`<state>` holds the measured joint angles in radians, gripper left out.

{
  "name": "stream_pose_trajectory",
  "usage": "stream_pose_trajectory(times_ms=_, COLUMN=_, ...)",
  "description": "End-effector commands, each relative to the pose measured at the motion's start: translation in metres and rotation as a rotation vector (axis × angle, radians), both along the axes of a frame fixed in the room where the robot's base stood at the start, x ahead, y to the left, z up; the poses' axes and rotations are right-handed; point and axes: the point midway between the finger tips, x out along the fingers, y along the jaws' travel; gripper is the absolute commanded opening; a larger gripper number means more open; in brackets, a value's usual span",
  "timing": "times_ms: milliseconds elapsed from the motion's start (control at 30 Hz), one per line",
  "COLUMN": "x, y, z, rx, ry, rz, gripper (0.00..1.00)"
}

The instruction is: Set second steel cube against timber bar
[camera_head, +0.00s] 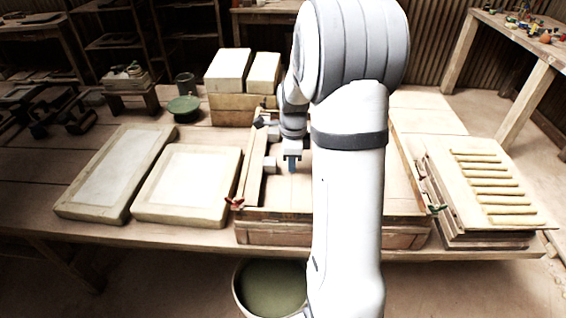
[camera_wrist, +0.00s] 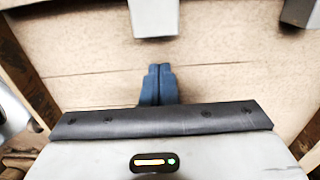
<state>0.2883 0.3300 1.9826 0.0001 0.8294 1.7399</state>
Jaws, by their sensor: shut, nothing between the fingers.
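The timber bar (camera_head: 253,172) runs front to back along the left side of the wooden press bed. I cannot tell whether either touches the bar. In the wrist view the nearer cube (camera_wrist: 153,17) lies ahead of the fingertips, and the other cube (camera_wrist: 296,12) is at the upper right, both cut by the frame edge.
Two pale framed slabs (camera_head: 203,210) lie left of the bed. Pale blocks (camera_head: 228,70) stand on a box behind. A board with several ridged strips (camera_head: 488,180) lies at the right. My arm hides much of the bed.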

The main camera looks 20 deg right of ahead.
Motion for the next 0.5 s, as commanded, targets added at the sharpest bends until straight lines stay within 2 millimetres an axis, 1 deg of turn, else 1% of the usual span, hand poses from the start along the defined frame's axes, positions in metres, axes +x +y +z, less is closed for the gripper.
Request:
stream_pose_trajectory(times_ms=33, x=-0.002, y=-0.007, z=0.006, rx=0.0, ry=-0.003, rz=-0.002, gripper=0.0)
stream_pose_trajectory(times_ms=100, x=-0.001, y=-0.005, z=0.026, rx=-0.002, ry=-0.007, rz=0.001, gripper=0.0)
stream_pose_trajectory(times_ms=300, x=-0.001, y=-0.005, z=0.069, rx=-0.002, ry=-0.004, rz=0.001, gripper=0.0)
stream_pose_trajectory(times_ms=400, x=-0.001, y=-0.005, z=0.084, rx=-0.001, ry=-0.003, rz=0.001, gripper=0.0)
stream_pose_trajectory(times_ms=500, x=-0.002, y=-0.005, z=0.094, rx=0.0, ry=0.0, rz=0.001, gripper=0.0)
